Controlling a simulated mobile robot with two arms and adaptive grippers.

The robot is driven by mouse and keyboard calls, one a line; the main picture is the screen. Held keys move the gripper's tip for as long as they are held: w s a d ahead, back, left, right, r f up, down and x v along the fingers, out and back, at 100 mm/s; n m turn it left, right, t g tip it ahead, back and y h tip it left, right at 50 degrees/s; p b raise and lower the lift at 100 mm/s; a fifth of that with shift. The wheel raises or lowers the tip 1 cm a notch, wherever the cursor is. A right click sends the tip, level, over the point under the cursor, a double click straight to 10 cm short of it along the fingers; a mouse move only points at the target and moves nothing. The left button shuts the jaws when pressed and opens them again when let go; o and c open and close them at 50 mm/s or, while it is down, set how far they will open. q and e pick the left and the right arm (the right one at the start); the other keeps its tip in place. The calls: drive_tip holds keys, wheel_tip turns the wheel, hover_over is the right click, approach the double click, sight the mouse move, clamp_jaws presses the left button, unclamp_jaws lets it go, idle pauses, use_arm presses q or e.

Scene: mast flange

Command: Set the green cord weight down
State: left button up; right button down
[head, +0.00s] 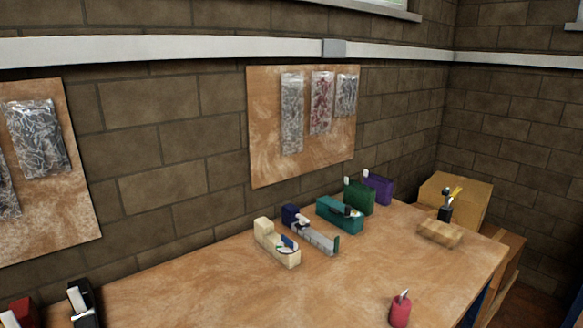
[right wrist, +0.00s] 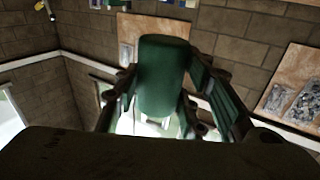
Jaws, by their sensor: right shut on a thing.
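The green cord weight (right wrist: 164,78) is a dark green cylinder in the right wrist view, with a pale piece showing at its lower end. My right gripper (right wrist: 163,68) is shut on it, with a finger on each side. Neither the weight nor my right gripper shows in the head view, so its height over the bench cannot be told. My left gripper is in neither view.
The wooden bench (head: 220,292) has a wide clear area at its front middle. A red cylinder (head: 400,311) stands near the front right. Cream (head: 275,243), grey-blue (head: 318,238), teal (head: 338,214), green (head: 358,197) and purple (head: 378,188) items line the back. A wooden block (head: 440,234) lies at right.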

drive_tip(key=s+r+h, duration=0.1)
drive_tip(key=s+r+m+h, duration=0.1)
drive_tip(key=s+r, duration=0.1)
drive_tip(key=shift+s+d+m+h, duration=0.25)
drive_tip(key=shift+d+m+h, duration=0.05)
drive_tip(key=shift+h, duration=0.1)
drive_tip(key=shift+f, duration=0.1)
drive_tip(key=w+f+y, duration=0.1)
drive_tip(key=w+n+y, duration=0.1)
drive_tip(key=w+f+y, duration=0.1)
drive_tip(key=shift+w+a+f+n, duration=0.3)
drive_tip(key=shift+n, duration=0.1)
drive_tip(key=w+d+f+n+y, duration=0.1)
drive_tip(key=w+d+y, duration=0.1)
drive_tip(key=w+d, duration=0.2)
drive_tip(key=w, duration=0.2)
drive_tip(key=shift+w+d+f+g, duration=0.3)
drive_tip(key=shift+w+d+f, duration=0.05)
drive_tip(key=shift+w+f, duration=0.05)
